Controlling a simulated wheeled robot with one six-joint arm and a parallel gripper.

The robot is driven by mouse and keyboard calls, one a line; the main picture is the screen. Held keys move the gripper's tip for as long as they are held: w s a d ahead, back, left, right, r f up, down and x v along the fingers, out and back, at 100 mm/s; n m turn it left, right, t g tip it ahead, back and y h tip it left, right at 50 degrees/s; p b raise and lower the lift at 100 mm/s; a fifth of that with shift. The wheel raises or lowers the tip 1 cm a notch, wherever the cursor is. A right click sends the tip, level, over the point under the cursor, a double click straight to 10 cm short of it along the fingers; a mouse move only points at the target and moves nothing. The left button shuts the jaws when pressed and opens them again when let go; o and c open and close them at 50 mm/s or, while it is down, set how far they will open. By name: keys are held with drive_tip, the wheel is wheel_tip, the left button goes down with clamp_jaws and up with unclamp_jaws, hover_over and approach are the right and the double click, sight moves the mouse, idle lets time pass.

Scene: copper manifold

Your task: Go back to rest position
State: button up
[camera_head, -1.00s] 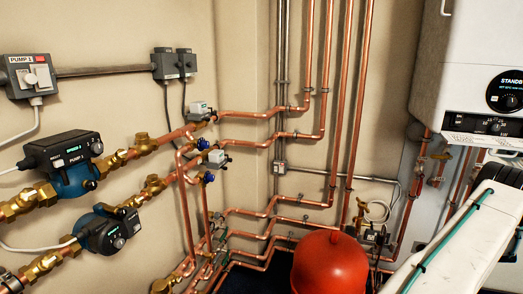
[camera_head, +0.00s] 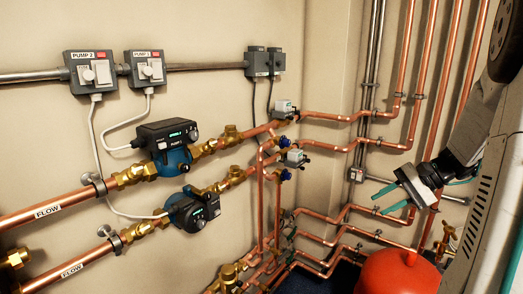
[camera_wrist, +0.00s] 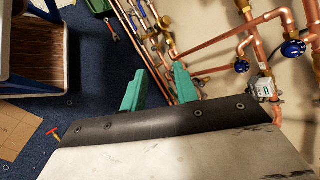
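My gripper (camera_head: 381,203) shows at the right of the head view, in front of the copper pipes (camera_head: 399,125). Its two green fingers are apart with nothing between them. The wrist view also shows the open, empty gripper (camera_wrist: 160,70), with copper pipes and blue-handled valves (camera_wrist: 293,48) beyond and to the right. My arm runs down the right edge of the head view.
Two pumps, the upper (camera_head: 167,145) and the lower (camera_head: 193,209), sit on the flow pipes. Switch boxes (camera_head: 90,72) are on the wall. A red vessel (camera_head: 398,272) stands below my gripper. The wrist view shows blue floor (camera_wrist: 90,70), cardboard (camera_wrist: 22,130) and a red-handled tool (camera_wrist: 53,132).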

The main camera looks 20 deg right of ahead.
drive_tip(key=s+a+r+n+g+h, duration=0.1)
drive_tip(key=s+a+n, duration=0.3)
drive_tip(key=a, duration=0.5)
drive_tip(key=s+a+r+n+g+h, duration=0.1)
drive_tip(key=s+a+n+h, duration=0.3)
drive_tip(key=a, duration=0.4)
drive_tip(key=s+a+r+n+g+h, duration=0.2)
drive_tip(key=s+a+n+h, duration=0.1)
drive_tip(key=s+a+n, duration=0.2)
drive_tip(key=shift+s+a+r+n, duration=0.4)
drive_tip(key=shift+s+a, duration=0.9)
drive_tip(key=shift+a, duration=1)
